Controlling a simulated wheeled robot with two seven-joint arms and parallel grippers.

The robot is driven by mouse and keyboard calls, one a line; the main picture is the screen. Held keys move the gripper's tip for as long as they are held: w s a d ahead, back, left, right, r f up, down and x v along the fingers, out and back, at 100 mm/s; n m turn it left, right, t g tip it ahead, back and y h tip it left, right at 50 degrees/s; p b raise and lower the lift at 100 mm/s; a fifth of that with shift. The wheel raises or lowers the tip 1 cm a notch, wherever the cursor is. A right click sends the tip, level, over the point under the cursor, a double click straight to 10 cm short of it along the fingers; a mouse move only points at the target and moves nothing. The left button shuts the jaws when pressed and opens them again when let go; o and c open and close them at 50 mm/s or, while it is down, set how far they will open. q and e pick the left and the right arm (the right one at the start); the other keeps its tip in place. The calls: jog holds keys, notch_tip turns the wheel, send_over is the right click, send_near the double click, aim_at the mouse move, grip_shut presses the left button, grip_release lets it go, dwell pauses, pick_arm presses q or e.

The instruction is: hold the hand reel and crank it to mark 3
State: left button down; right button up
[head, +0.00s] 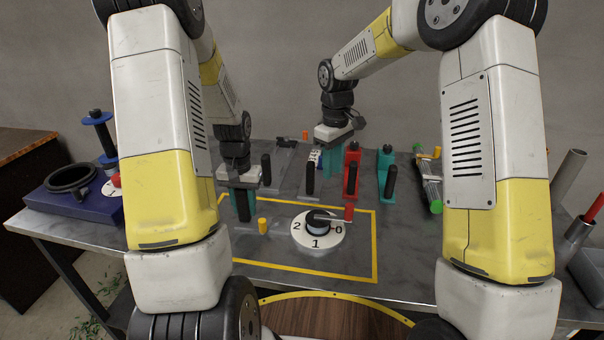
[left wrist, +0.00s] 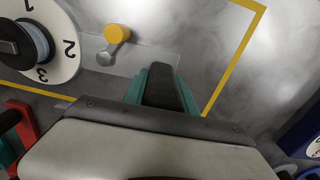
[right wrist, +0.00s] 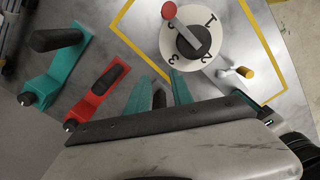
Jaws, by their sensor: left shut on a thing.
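The hand reel has a white dial (head: 318,238) with numbers and a black hub in the middle. Its crank has a red knob (head: 349,212), which lies by the 0 mark; the knob also shows in the right wrist view (right wrist: 169,12). A grey plate with a yellow knob (head: 263,225) reaches left from the dial to a black grip (left wrist: 163,88). My left gripper (head: 243,205) is shut on this black grip, with teal fingers on both sides. My right gripper (right wrist: 160,90) is open behind the reel, and a dark handle shows between its fingers.
A red tool (head: 352,172) and a teal tool (head: 386,174) with black handles stand behind the dial. A grey tool with a black handle (head: 310,179) stands beside them. A yellow line (head: 378,250) frames the reel. A blue spool stand (head: 60,205) is at the far left.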

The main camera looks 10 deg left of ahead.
jog(key=shift+o, duration=1.1)
jog(key=shift+s+m, duration=0.15)
jog(key=shift+m, duration=0.35)
notch_tip(320, 180, up, 4)
jog(key=r+n, duration=0.1)
jog(key=n, duration=3.4)
send_over(350, 205)
notch_tip(350, 205, down, 12)
jog(key=shift+r, duration=0.1)
